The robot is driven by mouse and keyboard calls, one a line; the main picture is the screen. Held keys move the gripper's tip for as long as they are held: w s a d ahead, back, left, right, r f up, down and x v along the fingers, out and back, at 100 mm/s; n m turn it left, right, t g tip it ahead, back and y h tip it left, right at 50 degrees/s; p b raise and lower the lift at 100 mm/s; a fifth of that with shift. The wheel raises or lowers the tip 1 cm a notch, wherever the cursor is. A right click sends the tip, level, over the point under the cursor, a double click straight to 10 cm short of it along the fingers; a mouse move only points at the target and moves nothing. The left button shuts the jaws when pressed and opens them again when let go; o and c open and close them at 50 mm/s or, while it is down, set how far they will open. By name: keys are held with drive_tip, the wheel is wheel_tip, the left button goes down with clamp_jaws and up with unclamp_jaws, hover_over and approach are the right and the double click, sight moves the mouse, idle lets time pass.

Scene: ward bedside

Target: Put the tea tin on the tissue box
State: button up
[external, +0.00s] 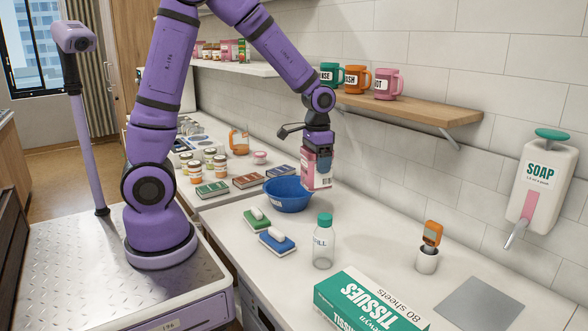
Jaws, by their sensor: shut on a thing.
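The tea tin (314,174) appears to be the pink and white box-shaped item in my gripper (318,160). My gripper points down and is shut on its upper part. The tin hangs roughly upright, in front of or above the right side of the blue bowl; the exact height is hard to tell. The tissue box (352,304), green and white with "TISSUES" lettering, lies at the near edge of the white counter, cut off by the bottom of the picture. Its visible top is bare. My gripper is well behind it.
A clear bottle with a green cap (323,243) stands between the blue bowl (288,196) and the tissue box. Two brushes or sponges (278,242) lie left of it. A timer-like item in a cup (428,258) and a grey mat (479,304) are right. A mug shelf (410,108) overhangs behind.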

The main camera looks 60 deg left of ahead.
drive_tip(key=shift+r, duration=0.9)
drive_tip(key=s+d+m, duration=1.6)
drive_tip(key=s+d, duration=0.9)
drive_tip(key=s, duration=0.1)
drive_tip(key=shift+n, duration=0.3)
drive_tip(key=shift+w+d+f, duration=1.75)
drive_tip(key=shift+w+d, duration=0.1)
drive_tip(key=shift+w, duration=0.15)
drive_tip(key=shift+w+d+f, duration=1.75)
drive_tip(key=shift+w+d, duration=0.1)
drive_tip(key=shift+w, duration=0.15)
drive_tip(key=shift+w+d+f, duration=1.75)
drive_tip(key=shift+w+d, duration=0.1)
drive_tip(key=shift+w, duration=0.15)
drive_tip(key=shift+f, duration=0.15)
